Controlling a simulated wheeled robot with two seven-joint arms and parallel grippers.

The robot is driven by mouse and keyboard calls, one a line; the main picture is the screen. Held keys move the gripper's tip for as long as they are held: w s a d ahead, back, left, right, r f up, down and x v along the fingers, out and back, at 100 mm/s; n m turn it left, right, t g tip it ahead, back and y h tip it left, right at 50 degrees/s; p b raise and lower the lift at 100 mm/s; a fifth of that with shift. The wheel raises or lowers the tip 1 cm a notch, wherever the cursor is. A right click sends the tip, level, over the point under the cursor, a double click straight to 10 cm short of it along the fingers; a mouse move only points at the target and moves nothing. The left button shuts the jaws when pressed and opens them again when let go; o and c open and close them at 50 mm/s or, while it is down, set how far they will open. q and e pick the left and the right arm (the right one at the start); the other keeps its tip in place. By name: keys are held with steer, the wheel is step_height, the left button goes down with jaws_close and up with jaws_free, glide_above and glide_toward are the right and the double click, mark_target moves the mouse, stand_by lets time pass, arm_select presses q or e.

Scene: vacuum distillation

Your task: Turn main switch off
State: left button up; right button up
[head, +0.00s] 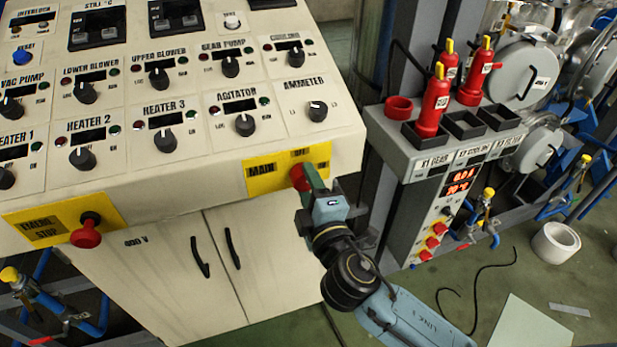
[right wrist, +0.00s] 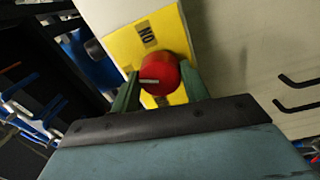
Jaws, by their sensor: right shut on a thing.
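The main switch (head: 299,178) is a red rotary knob on a yellow plate (head: 262,175) marked MAIN, at the lower right of the control panel's front edge. In the right wrist view the red knob (right wrist: 160,76) sits between the two green fingers and carries a pale pointer line. The word ON shows on the plate above it in that view. My right gripper (head: 308,180) is shut on the knob, with its arm coming from the lower right. Part of the knob is hidden by the fingers in the head view. My left gripper is not in view.
A red emergency stop button (head: 86,236) projects at the panel's lower left. Cabinet doors with black handles (head: 200,257) lie below the panel. A grey side unit (head: 440,150) with red plugs stands to the right. A white tape roll (head: 556,242) and a black cable (head: 476,296) lie on the floor.

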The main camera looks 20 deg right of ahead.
steer(key=shift+r+n+p, duration=0.1)
steer(key=shift+n+p, duration=0.9)
steer(key=shift+n, duration=1)
steer(key=o, duration=1)
steer(key=shift+s, duration=0.1)
steer(key=s+b, duration=0.3)
steer(key=s, duration=1)
steer(key=shift+d+f, duration=0.2)
steer(key=shift+f, duration=0.15)
